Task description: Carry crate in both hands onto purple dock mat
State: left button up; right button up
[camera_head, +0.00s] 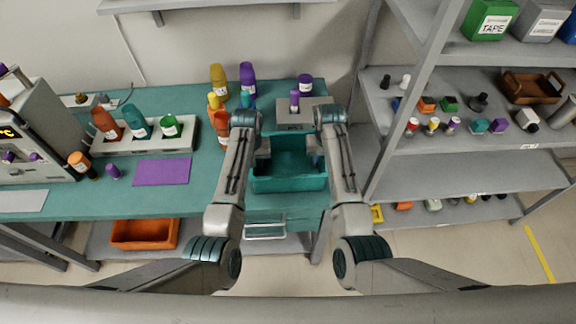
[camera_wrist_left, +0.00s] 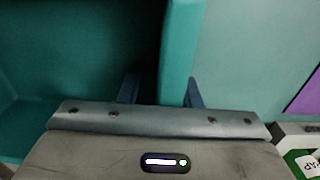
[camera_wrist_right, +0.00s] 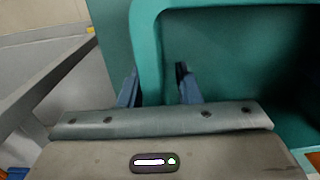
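The teal crate (camera_head: 289,184) sits at the right end of the teal table, in front of a grey box. The purple dock mat (camera_head: 162,171) lies flat and bare on the table, left of the crate. My left gripper (camera_head: 263,158) is at the crate's left wall; in the left wrist view its fingers (camera_wrist_left: 160,92) stand apart on either side of that wall (camera_wrist_left: 180,60). My right gripper (camera_head: 314,158) is at the right wall; in the right wrist view its fingers (camera_wrist_right: 158,88) straddle the wall (camera_wrist_right: 148,50). A gap shows beside each wall. The crate's floor is dark.
A white rack (camera_head: 150,138) with several bottles stands behind the mat. More bottles (camera_head: 218,80) stand behind the crate's left side. A small orange-capped bottle (camera_head: 80,163) and a purple piece (camera_head: 113,171) are left of the mat. Grey shelves (camera_head: 440,175) stand at right.

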pick_arm(q)
grip_shut()
pick_arm(e)
grip_shut()
dwell(0.9)
